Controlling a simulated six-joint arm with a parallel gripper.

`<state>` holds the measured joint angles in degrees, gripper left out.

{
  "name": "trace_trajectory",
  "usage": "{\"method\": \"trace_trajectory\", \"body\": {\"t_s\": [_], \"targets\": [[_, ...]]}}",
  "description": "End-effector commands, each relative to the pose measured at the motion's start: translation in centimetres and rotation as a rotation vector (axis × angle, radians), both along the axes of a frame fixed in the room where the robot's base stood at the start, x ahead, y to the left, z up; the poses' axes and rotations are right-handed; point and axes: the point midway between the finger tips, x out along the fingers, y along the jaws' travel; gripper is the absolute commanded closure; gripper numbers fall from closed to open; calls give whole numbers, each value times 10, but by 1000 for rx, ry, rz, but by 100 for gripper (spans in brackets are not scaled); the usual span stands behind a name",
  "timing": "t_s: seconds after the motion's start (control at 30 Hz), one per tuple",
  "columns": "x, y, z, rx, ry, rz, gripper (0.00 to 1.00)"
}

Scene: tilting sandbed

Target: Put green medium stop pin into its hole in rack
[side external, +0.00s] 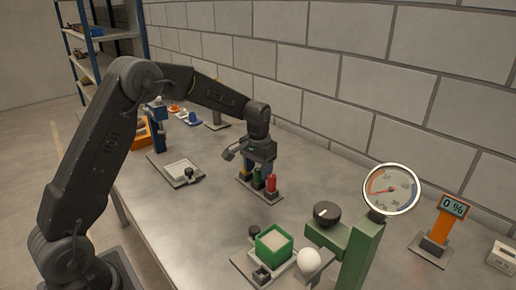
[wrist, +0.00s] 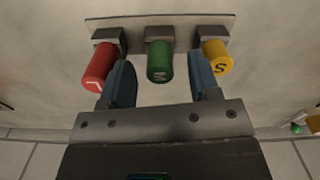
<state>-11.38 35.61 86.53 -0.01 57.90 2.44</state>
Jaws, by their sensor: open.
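The green medium stop pin (wrist: 159,62) stands in the middle place of the rack, between a red pin (wrist: 98,68) and a yellow pin (wrist: 217,60). In the side external view the green pin (side external: 259,177) shows beneath my gripper, upright in the rack (side external: 270,195). In the wrist view the rack (wrist: 190,20) is a pale plate with dark square holders. My gripper (wrist: 163,82) is open, one blue finger on each side of the green pin. I cannot tell whether either finger touches it. My gripper (side external: 259,168) hides part of the yellow pin in the side external view.
A green box of sand (side external: 260,244), a white ball (side external: 309,261), a dark knob on a green housing (side external: 326,212) and a dial gauge (side external: 391,189) stand to the front right. A flat tray (side external: 180,171) lies left of the rack. A brick wall runs behind.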

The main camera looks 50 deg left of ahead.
Motion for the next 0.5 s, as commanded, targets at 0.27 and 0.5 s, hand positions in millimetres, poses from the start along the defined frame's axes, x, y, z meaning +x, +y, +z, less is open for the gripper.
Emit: {"method": "trace_trajectory", "body": {"t_s": [0.27,0.5], "targets": [[1,0,63,1,-7,0,44],[0,0,106,1,-4,0,44]]}}
